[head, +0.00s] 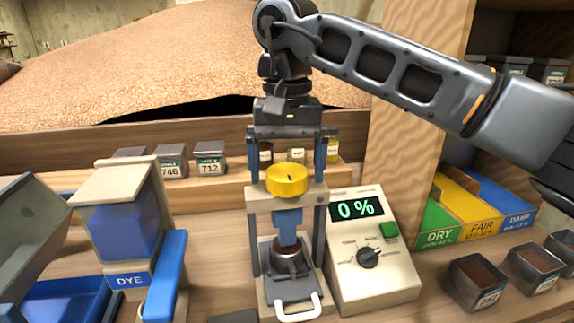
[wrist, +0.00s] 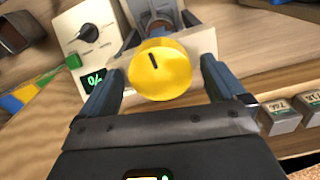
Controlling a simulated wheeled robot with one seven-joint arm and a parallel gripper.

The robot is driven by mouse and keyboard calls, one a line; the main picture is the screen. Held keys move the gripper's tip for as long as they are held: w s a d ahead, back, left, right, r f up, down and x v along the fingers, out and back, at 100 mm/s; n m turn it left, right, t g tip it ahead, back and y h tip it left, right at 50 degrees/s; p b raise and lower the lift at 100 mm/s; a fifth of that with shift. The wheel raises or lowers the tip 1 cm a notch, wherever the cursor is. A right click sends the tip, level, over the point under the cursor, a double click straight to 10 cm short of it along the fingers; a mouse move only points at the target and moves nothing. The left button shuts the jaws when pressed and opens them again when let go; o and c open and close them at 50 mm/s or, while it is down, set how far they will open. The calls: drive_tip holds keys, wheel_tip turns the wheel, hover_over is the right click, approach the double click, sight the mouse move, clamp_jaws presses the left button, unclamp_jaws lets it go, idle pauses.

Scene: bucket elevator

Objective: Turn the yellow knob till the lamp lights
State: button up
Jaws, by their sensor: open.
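The yellow knob (head: 286,180) sits on top of a small press stand (head: 257,205), with a short dark mark on its top. My gripper (head: 291,178) points down over it, its two blue-grey fingers apart on the left and right of the knob. In the wrist view the yellow knob (wrist: 160,69) lies between the open fingers (wrist: 160,78), with a gap on each side. A cream meter box (head: 372,270) beside the stand shows a green "0 %" display (head: 357,208). I cannot make out a lit lamp on the stand or box.
A blue-handled DYE dispenser (head: 128,225) stands to the left. Sample tins (head: 209,160) line the shelf behind. DRY, FAIR and DAMP trays (head: 440,228) and more tins (head: 478,280) are to the right. A wooden post (head: 402,140) rises behind the meter.

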drive_tip(key=c, duration=1)
drive_tip(key=shift+c, duration=0.2)
